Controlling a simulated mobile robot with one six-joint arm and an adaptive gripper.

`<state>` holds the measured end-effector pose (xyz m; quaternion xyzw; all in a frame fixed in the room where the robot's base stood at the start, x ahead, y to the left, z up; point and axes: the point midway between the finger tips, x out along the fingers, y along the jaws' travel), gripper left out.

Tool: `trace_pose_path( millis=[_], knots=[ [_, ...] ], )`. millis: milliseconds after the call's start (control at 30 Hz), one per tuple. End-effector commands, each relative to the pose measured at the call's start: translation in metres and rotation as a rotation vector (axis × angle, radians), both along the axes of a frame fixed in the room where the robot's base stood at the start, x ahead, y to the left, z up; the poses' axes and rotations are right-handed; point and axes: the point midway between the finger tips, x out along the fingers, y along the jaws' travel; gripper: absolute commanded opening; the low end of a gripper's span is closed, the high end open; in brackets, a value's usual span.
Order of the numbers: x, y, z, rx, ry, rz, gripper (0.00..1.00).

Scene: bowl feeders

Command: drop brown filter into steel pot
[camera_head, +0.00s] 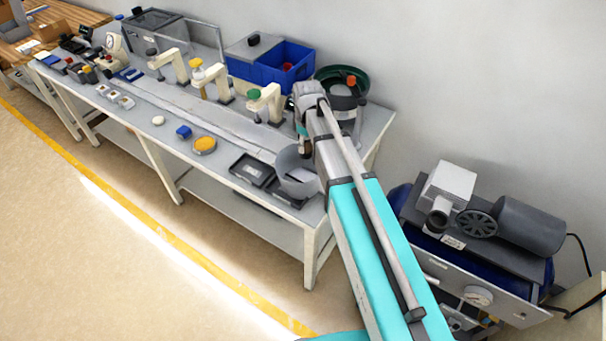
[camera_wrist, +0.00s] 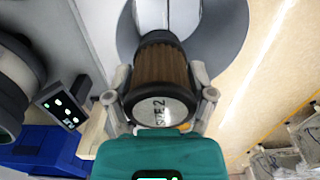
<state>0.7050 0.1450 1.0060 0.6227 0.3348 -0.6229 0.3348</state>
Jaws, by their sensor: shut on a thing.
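The brown filter (camera_wrist: 162,68) is a dark-capped, ribbed cylinder with a white end marked SIZE 2. My gripper (camera_wrist: 160,78) is shut on its sides. In the wrist view, the filter's far end overlaps the grey steel pot (camera_wrist: 226,38), whose curved wall spreads behind it. How high the filter is above the pot cannot be told. In the head view, the steel pot (camera_head: 293,182) stands at the table's front right, next to my arm. My gripper (camera_head: 303,138) is just above and behind it there, mostly hidden by my arm, and the filter is not clear.
Dark trays (camera_head: 252,170) lie left of the pot. A green-rimmed bowl feeder (camera_head: 362,98) and a blue bin (camera_head: 290,62) stand behind. Cream posts (camera_head: 265,104) line the table's back. A compressor (camera_head: 480,230) stands right of the table. The floor in front is clear.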

Motion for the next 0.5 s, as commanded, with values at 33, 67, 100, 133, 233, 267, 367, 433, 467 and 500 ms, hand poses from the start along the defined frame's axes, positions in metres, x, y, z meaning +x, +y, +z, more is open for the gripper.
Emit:
trace_pose_path(
  millis=[33, 67, 100, 133, 233, 267, 367, 433, 467, 500],
  knots=[
    [0.0, 0.0, -0.009, 0.0, 0.0, 0.0, 0.14],
    [0.0, 0.0, -0.011, 0.0, 0.0, 0.0, 0.14],
    [0.0, 0.0, -0.015, 0.0, 0.0, 0.0, 0.14],
    [0.0, 0.0, -0.017, 0.0, 0.0, 0.0, 0.14],
    [0.0, 0.0, -0.025, 0.0, 0.0, -0.001, 0.14],
    [0.0, 0.0, -0.027, 0.0, 0.0, -0.001, 0.14],
    [0.0, -0.001, -0.032, 0.0, 0.0, -0.001, 0.14],
    [0.0, -0.001, -0.035, 0.0, 0.0, -0.001, 0.14],
    [0.0, -0.001, -0.036, 0.0, 0.0, -0.001, 0.14],
    [0.0, -0.001, -0.037, 0.0, 0.0, -0.001, 0.14]
  ],
)
